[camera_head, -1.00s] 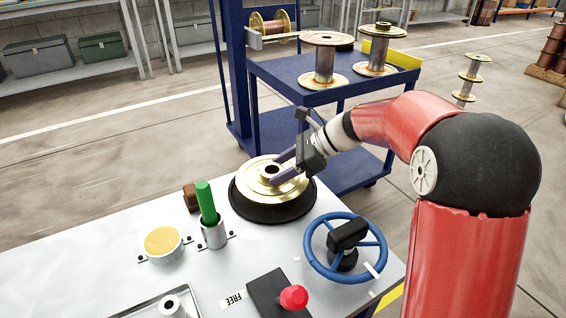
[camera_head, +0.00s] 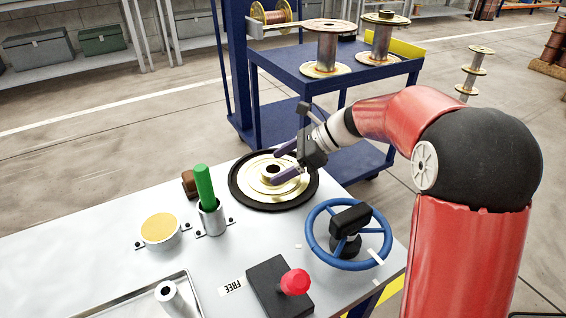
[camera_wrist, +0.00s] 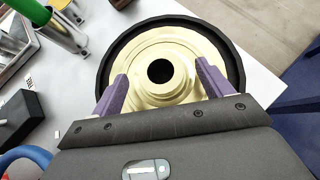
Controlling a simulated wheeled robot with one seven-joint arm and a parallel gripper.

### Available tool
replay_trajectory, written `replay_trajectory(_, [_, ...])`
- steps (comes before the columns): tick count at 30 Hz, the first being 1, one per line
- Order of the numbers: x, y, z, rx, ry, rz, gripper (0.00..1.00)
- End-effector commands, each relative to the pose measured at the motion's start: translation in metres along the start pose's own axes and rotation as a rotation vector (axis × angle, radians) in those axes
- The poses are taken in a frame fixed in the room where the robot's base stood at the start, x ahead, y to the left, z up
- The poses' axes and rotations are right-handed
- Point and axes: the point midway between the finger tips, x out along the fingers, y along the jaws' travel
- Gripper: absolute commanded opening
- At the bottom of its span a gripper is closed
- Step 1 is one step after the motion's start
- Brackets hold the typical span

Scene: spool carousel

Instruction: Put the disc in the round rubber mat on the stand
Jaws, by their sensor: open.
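The disc (camera_head: 256,183) is brass-coloured and stepped, with a raised hub and a dark centre hole. It lies flat inside the round black rubber mat (camera_head: 270,206), whose rim shows around it at the far end of the grey bench. My gripper (camera_head: 282,163) is open, its purple fingers on either side of the hub. In the wrist view my gripper (camera_wrist: 162,70) straddles the hub of the disc (camera_wrist: 140,96), with gaps to the hub. The mat's black rim (camera_wrist: 165,20) curves around the disc there. The stand beneath the mat is hidden.
A green-handled tool (camera_head: 205,186) stands in a metal holder left of the mat. A blue handwheel (camera_head: 311,238) is at the right, with a red knob (camera_head: 295,281) in front. A blue cart (camera_head: 290,75) with spools stands behind.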

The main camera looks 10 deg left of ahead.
Motion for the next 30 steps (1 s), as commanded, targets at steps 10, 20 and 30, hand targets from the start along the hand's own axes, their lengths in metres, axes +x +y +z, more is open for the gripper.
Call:
replay_trajectory(10, [-0.026, -0.001, 0.0, 0.0, 0.0, -0.004, 0.79])
replay_trajectory(20, [-0.073, 0.0, 0.0, 0.001, 0.0, -0.001, 0.79])
replay_trajectory(30, [-0.078, 0.0, 0.0, 0.0, 0.0, 0.0, 0.79])
